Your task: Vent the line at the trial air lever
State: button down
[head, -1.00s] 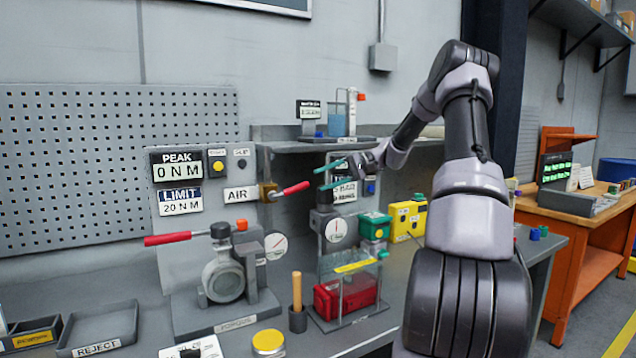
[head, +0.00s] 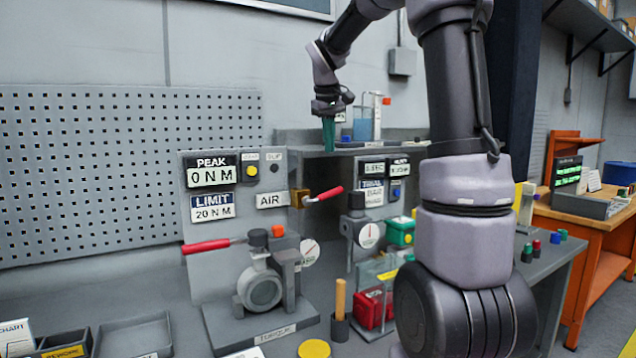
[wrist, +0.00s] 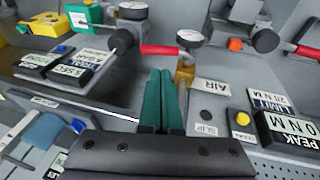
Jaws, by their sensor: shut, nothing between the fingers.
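The air lever has a red handle (head: 326,194) on a brass valve body (head: 299,198), beside the AIR label (head: 271,200). The handle points right and slightly up. In the wrist view the red handle (wrist: 160,49) and brass body (wrist: 185,73) lie just beyond the fingertips. My gripper (head: 329,150) has teal fingers and points down, above the lever. It is shut and empty. In the wrist view my gripper (wrist: 161,72) overlaps the picture near the handle; I see no clear contact.
A longer red handle (head: 206,246) belongs to the torque fixture at left. A dial gauge (head: 368,235), small displays (head: 372,190) and a red box (head: 374,308) stand right of and below the lever. A shelf edge (head: 350,151) runs behind my fingers. Open air lies left, before the pegboard (head: 130,170).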

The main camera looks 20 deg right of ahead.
jog(key=r, duration=0.1)
send_near(336, 191)
jog(key=x, duration=0.4)
jog(key=a+x, duration=0.1)
jog(key=x, duration=0.1)
jog(key=shift+w+f, duration=0.3)
jog(key=shift+w, duration=0.05)
jog(key=shift+d+f, duration=0.35)
jog(key=shift+f, duration=0.2)
jog(key=shift+d+f, duration=0.35)
jog(key=shift+f, duration=0.2)
jog(key=shift+r, duration=0.1)
jog(key=shift+r, duration=0.25)
jog(key=d+v, duration=0.2)
jog(key=v, duration=1.1)
jog(key=shift+d+r, duration=0.25)
jog(key=shift+r, duration=0.25)
